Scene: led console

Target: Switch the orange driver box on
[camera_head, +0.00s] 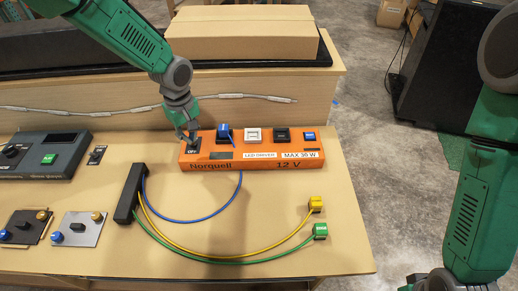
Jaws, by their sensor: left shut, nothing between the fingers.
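The orange driver box (252,160) lies on the tan table, marked Norquell, LED driver, 12 V and max 36 W. On its top, from left to right, are a black switch plate marked OFF (193,149), a blue-topped knob (224,133), a white part (253,135), a dark part (282,135) and a blue button (309,136). My left gripper (187,138) is shut and empty, pointing down at the OFF plate on the box's left end. Its tips hide part of that switch; I cannot tell whether they touch it. My right gripper is out of view; only my right arm shows.
A black bar (130,193) carries blue, yellow and green wires, with a yellow plug (316,204) and green plug (320,230) at the right. A grey console (42,156) and small plates stand left. A pale strip (75,110) runs along the wooden panel behind.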

